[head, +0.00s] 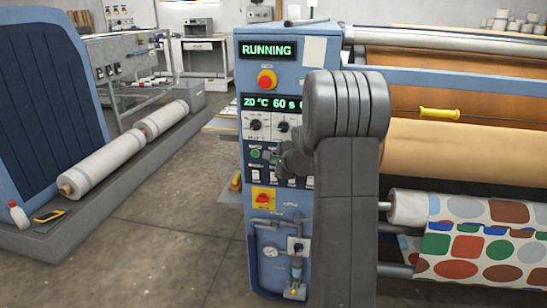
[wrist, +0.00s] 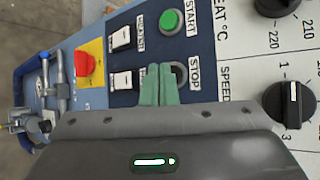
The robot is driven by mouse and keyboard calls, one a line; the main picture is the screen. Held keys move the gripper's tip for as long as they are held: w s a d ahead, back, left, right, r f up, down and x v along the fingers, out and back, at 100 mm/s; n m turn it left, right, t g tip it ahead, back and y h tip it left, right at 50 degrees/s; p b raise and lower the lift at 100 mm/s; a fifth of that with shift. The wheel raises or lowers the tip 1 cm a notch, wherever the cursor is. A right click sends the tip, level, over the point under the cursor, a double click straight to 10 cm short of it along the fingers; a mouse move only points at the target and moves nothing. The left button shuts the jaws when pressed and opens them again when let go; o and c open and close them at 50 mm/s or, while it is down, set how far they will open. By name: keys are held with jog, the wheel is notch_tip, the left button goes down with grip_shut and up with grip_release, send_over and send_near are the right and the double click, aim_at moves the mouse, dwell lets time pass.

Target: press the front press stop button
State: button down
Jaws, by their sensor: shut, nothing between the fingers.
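The stop button (wrist: 181,72), a dark round button labelled STOP, shows in the wrist view beside my fingers, partly covered by them. My gripper (wrist: 159,68) has its two green fingers shut together with nothing between them. The fingertips overlap the button's left edge in the picture; I cannot tell whether they touch it. The green start button (wrist: 170,20) is above it. In the head view the blue control panel (head: 285,77) reads RUNNING, and my arm and gripper cover the stop button's area. The start button also shows there (head: 256,154).
A red emergency button (head: 266,79) sits high on the panel, and a red switch on a yellow plate (head: 263,199) sits lower. Knobs (wrist: 291,104) and white rocker switches (wrist: 122,38) surround the buttons. Press rollers with patterned fabric (head: 480,235) are at right.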

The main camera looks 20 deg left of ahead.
jog(key=shift+w, duration=0.35)
dwell(0.4)
jog(key=shift+s, duration=0.15)
jog(key=shift+s+d+b, duration=0.15)
jog(key=shift+s+b, duration=0.25)
jog(key=shift+s, duration=0.25)
jog(key=s+b, duration=0.1)
jog(key=s, duration=0.1)
jog(key=s+d+b, duration=0.1)
jog(key=s, duration=0.1)
jog(key=shift+s, duration=0.4)
jog(key=shift+w, duration=0.1)
dwell(0.6)
